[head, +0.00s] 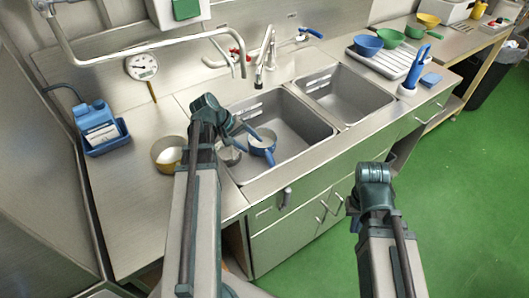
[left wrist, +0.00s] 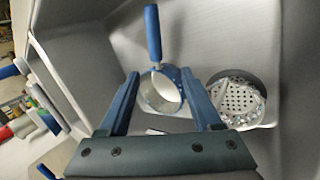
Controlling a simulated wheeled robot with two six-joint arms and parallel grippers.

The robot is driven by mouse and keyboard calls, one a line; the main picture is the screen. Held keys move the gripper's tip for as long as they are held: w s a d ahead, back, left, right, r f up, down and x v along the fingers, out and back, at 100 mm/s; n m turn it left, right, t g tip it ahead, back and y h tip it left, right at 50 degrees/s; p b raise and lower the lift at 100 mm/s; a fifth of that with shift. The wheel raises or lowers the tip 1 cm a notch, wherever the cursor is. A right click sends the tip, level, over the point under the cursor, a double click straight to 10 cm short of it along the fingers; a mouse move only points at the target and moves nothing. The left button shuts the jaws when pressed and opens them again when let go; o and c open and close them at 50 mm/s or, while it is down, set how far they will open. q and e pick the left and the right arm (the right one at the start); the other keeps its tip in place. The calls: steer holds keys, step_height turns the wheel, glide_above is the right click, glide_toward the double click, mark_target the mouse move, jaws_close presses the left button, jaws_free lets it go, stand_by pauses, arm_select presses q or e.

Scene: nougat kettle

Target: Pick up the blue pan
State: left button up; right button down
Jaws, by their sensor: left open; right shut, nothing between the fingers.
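The blue pan (head: 262,142), small with a blue handle and pale inside, sits in the left sink basin (head: 292,114). In the left wrist view the pan (left wrist: 161,96) lies between my fingers, its blue handle (left wrist: 153,35) pointing up in the picture. My left gripper (head: 246,130) is open over the basin, close to the pan; its fingers (left wrist: 160,82) stand on either side of the pan's round body. I cannot tell whether they touch it. My right gripper (head: 353,208) is shut and empty, in front of the counter over the green floor.
A perforated metal strainer (left wrist: 236,100) lies beside the pan in the basin. A brass-coloured pot (head: 167,155) stands on the counter to the left. The right basin (head: 346,95) is empty.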

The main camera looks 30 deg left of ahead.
mark_target(267, 154)
arm_select(q)
steer(key=b+x, duration=0.3)
steer(key=x, duration=0.2)
steer(key=shift+a+f, duration=0.15)
steer(key=shift+w+d+f+b, duration=0.2)
steer(key=shift+d+f+b, duration=0.1)
steer(key=shift+b, duration=0.15)
steer(key=b+x, duration=0.4)
steer(key=x, duration=0.1)
steer(key=shift+w+d+r, duration=0.1)
steer(key=shift+d, duration=0.3)
steer(key=shift+r, duration=0.1)
jaws_close()
